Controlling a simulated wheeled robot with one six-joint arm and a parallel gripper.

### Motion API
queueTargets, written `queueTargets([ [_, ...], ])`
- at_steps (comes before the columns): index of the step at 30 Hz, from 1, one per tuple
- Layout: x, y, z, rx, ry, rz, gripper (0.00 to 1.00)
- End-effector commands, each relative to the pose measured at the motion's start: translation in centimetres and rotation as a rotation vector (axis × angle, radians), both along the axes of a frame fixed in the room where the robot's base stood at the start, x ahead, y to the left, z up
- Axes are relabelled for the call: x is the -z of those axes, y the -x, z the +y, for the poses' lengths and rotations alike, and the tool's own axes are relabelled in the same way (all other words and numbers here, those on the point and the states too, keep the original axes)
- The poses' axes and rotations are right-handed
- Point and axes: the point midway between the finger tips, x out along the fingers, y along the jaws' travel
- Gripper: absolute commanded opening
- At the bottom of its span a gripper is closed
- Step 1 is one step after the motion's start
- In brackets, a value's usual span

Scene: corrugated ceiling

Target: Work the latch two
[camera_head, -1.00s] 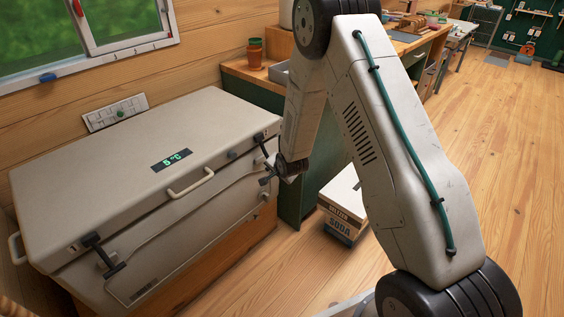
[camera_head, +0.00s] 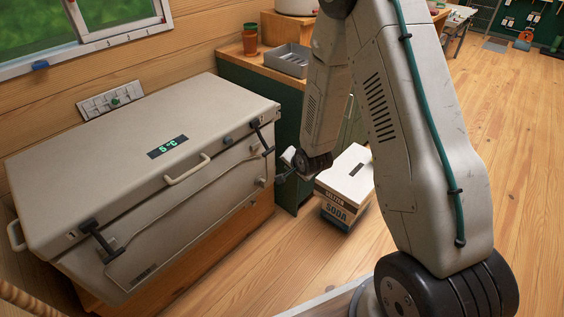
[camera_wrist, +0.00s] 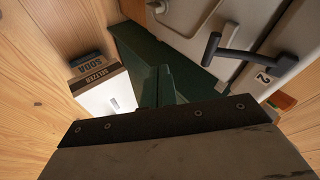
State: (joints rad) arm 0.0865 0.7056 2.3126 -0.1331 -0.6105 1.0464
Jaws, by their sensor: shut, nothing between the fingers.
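Latch two (camera_head: 262,138) is the dark T-shaped latch near the right end of the front of a grey cooler (camera_head: 130,140). Its arm hangs down over the lid seam. In the wrist view, the latch (camera_wrist: 245,58) is at upper right, beside a label with the number 2 (camera_wrist: 262,78). My gripper (camera_head: 280,178) is just right of and below the latch's lower end, with a small gap in the head view. It is shut and empty. In the wrist view, its dark fingers (camera_wrist: 157,75) point away from the latch's bar, which is to their right.
A similar latch (camera_head: 100,240) is at the cooler's left, with a pale handle (camera_head: 188,170) between. A soda box (camera_head: 345,188) stands on the floor right of my gripper, beside a green cabinet (camera_head: 288,130). Open wooden floor lies to the right.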

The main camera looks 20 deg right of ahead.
Motion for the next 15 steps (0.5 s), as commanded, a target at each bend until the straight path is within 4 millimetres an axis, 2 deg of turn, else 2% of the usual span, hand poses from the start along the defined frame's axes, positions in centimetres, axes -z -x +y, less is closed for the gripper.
queueTargets([
  [3, -0.6, 1.5, -0.4, 0.003, 0.000, 0.001, 0.00],
  [7, -0.9, 2.3, -0.8, 0.009, -0.001, 0.001, 0.00],
  [11, 0.1, 3.7, -3.1, 0.041, -0.004, 0.018, 0.00],
  [13, 0.5, 4.4, -4.3, 0.053, -0.039, -0.018, 0.00],
  [15, 0.3, 4.8, -4.7, 0.063, -0.109, -0.085, 0.00],
])
